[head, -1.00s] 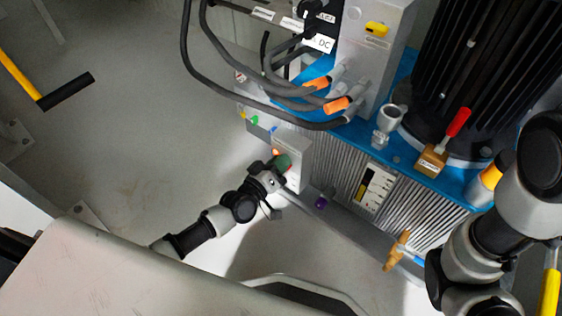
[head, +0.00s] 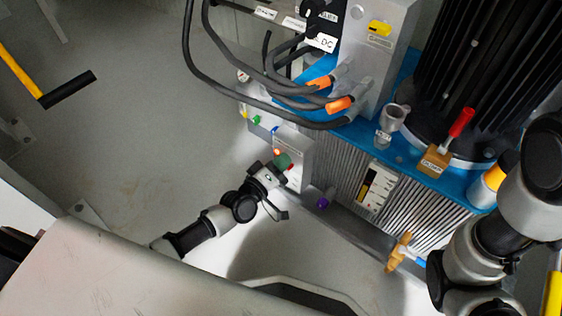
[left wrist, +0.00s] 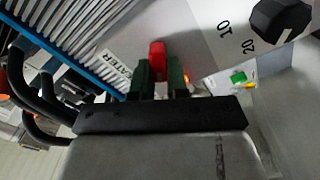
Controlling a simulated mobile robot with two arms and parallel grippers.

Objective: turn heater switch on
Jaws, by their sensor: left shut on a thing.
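The heater switch is a red rocker or lever (left wrist: 157,57) on a grey panel, seen in the left wrist view beside a partly hidden label ending in "ATER". My left gripper (left wrist: 158,78) has green fingertips, one on each side of the red switch, and is shut on it. In the head view my left gripper (head: 282,162) is at the grey heater box (head: 294,143) and mostly hides the switch. A small orange-red light (head: 277,152) glows next to the fingertips. My right gripper is not in view; only its arm shows at the right.
A black knob (left wrist: 281,20) with numbers 10 and 20 sits on the same panel. Thick black cables (head: 240,88) loop above the box. A red-handled valve (head: 461,122) and a tan tap (head: 399,252) are to the right.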

